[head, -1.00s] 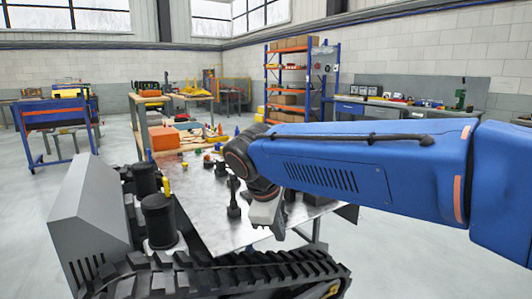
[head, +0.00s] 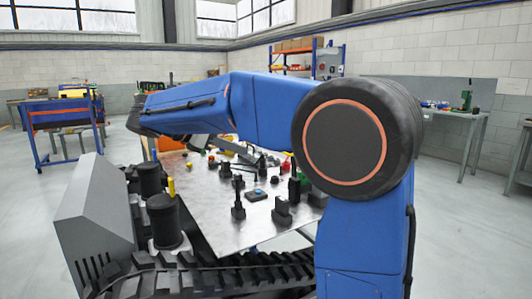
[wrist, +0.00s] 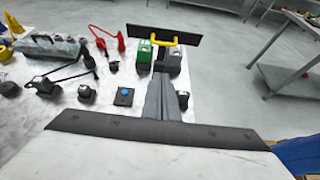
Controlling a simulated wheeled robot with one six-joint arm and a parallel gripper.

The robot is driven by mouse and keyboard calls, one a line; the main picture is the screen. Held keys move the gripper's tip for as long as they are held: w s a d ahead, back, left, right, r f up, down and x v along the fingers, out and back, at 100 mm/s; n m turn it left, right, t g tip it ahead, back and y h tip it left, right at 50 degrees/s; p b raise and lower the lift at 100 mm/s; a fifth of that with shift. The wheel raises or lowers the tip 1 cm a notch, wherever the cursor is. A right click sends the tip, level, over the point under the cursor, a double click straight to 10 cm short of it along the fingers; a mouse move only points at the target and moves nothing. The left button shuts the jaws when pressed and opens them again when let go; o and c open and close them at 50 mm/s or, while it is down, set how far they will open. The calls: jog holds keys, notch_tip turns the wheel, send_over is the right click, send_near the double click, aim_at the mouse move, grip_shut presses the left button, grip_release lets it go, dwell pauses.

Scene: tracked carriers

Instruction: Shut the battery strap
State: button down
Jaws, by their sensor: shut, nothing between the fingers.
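In the head view my arm hides most of the gripper, and the blocks are small and partly covered.
The metal table (head: 215,222) carries several dark fittings, a blue-topped piece (wrist: 123,96), red leads (wrist: 121,42) and a grey case (wrist: 50,48). A dark post (head: 238,200) stands near its front edge. The tracked carrier (head: 88,225) stands at the left.

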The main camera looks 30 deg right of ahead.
jog(key=d+r+x, duration=0.1)
jog(key=r+x, duration=0.1)
jog(key=x, duration=1)
jog(key=shift+d, duration=0.45)
jog(key=shift+d+r, duration=0.1)
jog(key=shift+r, duration=0.05)
jog(key=shift+d+r+y, duration=0.2)
jog(key=shift+y, duration=0.2)
